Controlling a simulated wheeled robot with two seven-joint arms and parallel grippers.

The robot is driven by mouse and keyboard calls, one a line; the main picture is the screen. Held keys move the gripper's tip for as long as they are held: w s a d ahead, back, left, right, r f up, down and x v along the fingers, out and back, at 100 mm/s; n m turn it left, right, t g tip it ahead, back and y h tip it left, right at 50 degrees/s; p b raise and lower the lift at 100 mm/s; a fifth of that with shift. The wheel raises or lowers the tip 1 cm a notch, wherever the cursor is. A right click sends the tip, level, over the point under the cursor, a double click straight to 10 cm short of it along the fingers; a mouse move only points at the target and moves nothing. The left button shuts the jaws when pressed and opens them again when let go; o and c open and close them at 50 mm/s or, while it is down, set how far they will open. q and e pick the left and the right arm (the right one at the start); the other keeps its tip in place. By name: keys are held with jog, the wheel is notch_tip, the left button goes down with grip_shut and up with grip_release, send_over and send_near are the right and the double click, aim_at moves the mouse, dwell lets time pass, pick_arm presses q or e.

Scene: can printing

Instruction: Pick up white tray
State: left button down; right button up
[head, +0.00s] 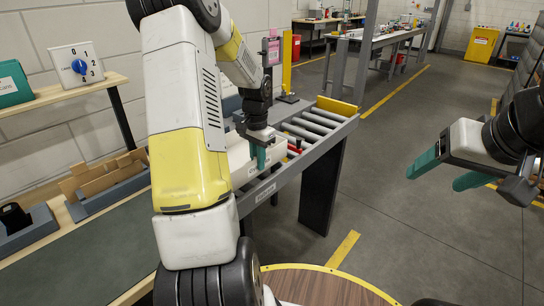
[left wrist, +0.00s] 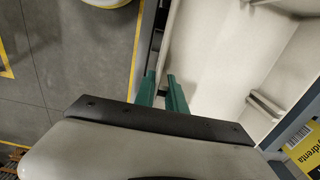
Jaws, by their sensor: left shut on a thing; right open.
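The white tray (head: 243,174) sits at the near end of the roller conveyor, partly hidden behind my left arm in the head view. Its pale inside fills much of the left wrist view (left wrist: 222,62). My left gripper (head: 260,158) points down at the tray's near side wall. Its green fingers (left wrist: 161,90) are closed on that wall, one on each side. I cannot tell whether the tray is clear of the conveyor. My right gripper (head: 438,174) is open and empty above the floor at the right, well away from the tray.
The grey roller conveyor (head: 317,121) stretches behind the tray. A small red item (head: 294,150) shows beside the tray. A bench with brown cardboard pieces (head: 103,180) stands at the left. A round wooden top (head: 315,285) is at the bottom. The floor at the right is open.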

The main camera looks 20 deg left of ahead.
aim_at(234, 182)
pick_arm(q)
jog(key=shift+r, duration=0.75)
jog(key=s+r, duration=0.1)
jog(key=s, duration=1.5)
jog(key=shift+a, duration=0.45)
